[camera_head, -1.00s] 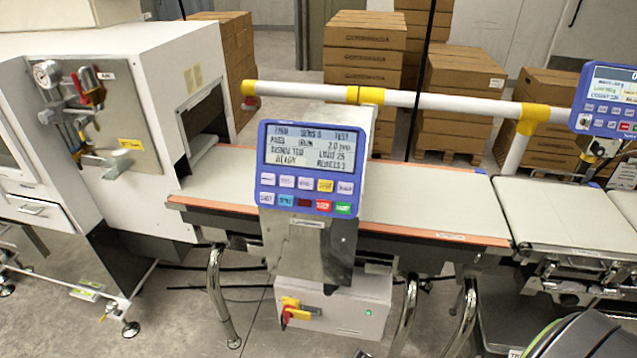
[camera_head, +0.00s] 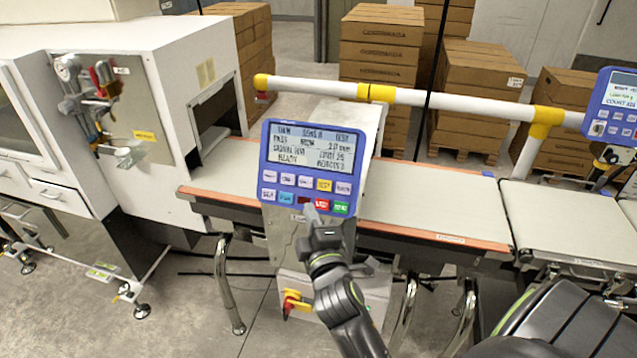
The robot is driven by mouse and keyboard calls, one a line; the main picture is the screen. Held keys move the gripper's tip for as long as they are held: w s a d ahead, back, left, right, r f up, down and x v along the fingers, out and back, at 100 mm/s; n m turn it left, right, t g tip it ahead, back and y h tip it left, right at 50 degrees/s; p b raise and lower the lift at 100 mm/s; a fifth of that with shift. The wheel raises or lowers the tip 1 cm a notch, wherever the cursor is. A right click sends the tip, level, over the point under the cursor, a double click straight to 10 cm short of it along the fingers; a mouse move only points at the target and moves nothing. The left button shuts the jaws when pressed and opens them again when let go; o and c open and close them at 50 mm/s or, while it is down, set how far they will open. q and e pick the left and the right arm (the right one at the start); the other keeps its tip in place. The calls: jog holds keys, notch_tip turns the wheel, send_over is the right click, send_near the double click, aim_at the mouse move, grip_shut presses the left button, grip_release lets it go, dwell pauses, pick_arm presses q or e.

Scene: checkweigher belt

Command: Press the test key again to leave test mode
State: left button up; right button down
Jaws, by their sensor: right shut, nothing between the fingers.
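The blue control panel (camera_head: 265,150) stands on a metal post in front of the belt. Its lit screen (camera_head: 304,148) shows several lines of text, too blurred to read surely. Below it are two rows of keys, with a yellow key (camera_head: 324,185) in the upper row and a red key (camera_head: 322,205) and a green key (camera_head: 341,208) in the lower row. The key labels are too small to read, so I cannot tell which is the test key. My right gripper (camera_head: 311,214) is shut and empty, its tips just in front of the lower row. I cannot tell whether it touches. My left gripper is out of view.
The conveyor belt (camera_head: 430,208) runs behind the panel, out of a white cabinet (camera_head: 120,50) at left. A white rail (camera_head: 450,104) with yellow joints crosses above the belt. A second blue panel (camera_head: 612,108) is at right. Stacked cartons (camera_head: 381,50) stand behind.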

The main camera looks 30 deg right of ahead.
aim_at(324, 185)
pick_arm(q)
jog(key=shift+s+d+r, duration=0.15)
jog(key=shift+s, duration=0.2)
pick_arm(e)
jog(key=shift+t+h, duration=0.3)
jog(key=r, duration=0.2)
jog(key=s+r, duration=0.1)
jog(key=r, duration=0.1)
jog(key=shift+r, duration=0.15)
jog(key=shift+w+d, duration=0.1)
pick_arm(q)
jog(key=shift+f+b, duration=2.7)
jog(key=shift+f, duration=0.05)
pick_arm(e)
jog(key=shift+w+d+f, duration=0.7)
jog(key=shift+w+d, duration=0.15)
jog(key=shift+d, duration=0.1)
jog(key=shift+w+d+f, duration=0.65)
jog(key=shift+w+d, duration=0.2)
jog(key=shift+d, duration=0.15)
jog(key=shift+w+d+f, duration=0.7)
jog(key=shift+w+d, duration=0.15)
jog(key=shift+d, duration=0.1)
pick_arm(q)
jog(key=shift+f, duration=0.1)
pick_arm(e)
jog(key=shift+w+d+f, duration=0.1)
jog(key=shift+w+d+f, duration=0.1)
jog(key=shift+w+d, duration=0.05)
jog(key=shift+d, duration=0.05)
